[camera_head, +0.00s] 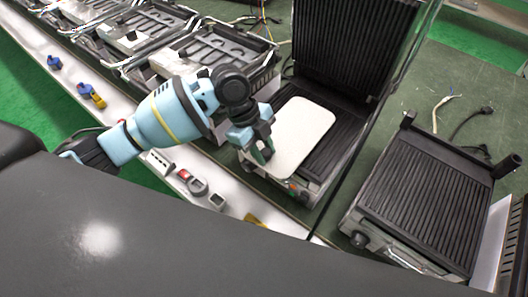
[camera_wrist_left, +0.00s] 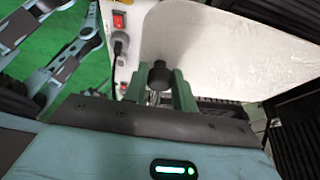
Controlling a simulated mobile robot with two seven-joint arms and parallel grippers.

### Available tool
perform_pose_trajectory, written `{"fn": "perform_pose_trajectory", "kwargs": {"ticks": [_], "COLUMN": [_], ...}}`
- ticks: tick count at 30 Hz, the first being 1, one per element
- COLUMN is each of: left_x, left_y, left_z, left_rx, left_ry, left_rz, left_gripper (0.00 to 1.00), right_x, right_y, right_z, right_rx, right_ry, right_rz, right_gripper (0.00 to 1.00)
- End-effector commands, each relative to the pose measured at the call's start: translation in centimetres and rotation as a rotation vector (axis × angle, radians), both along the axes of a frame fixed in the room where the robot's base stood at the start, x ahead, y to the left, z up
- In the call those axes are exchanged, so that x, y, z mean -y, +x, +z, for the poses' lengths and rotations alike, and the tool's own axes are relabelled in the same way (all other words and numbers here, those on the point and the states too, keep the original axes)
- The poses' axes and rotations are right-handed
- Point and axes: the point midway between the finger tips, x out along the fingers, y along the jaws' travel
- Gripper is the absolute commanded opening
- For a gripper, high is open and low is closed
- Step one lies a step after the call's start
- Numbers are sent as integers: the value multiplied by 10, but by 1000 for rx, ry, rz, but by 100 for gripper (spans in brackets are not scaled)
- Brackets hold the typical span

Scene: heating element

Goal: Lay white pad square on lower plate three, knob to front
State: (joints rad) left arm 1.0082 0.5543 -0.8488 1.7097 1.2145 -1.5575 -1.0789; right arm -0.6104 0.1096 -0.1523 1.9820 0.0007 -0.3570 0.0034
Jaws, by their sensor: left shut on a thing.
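The white pad (camera_head: 303,136) is a thin rounded rectangle. It also fills the upper right of the left wrist view (camera_wrist_left: 235,50). It is over the left part of the ribbed black lower plate (camera_head: 345,132) of the middle grill, whose bare ribs show to its right. I cannot tell whether the pad touches the plate. My left gripper (camera_head: 262,153) is at the pad's front left side. In the left wrist view its green fingers (camera_wrist_left: 166,92) are shut on the pad's black knob (camera_wrist_left: 160,75). My right gripper is not in view.
The middle grill's ribbed upper plate (camera_head: 350,40) stands raised behind. Another grill with a ribbed plate (camera_head: 430,190) stands to the right, a gap between them. Several opened grill bases (camera_head: 215,58) line the left. A white front ledge (camera_head: 225,185) carries switches.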

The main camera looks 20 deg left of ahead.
Motion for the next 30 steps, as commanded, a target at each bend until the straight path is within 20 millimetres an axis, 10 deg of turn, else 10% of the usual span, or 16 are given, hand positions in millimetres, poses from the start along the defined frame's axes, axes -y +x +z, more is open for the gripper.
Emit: {"fn": "perform_pose_trajectory", "kwargs": {"ticks": [30], "left_x": [-4], "left_y": [14], "left_z": [-38], "left_rx": [3], "left_ry": [-1], "left_rz": [0], "left_gripper": [0], "right_x": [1], "right_y": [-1], "right_z": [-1], "right_rx": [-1], "right_ry": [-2], "right_rz": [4], "right_gripper": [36]}}
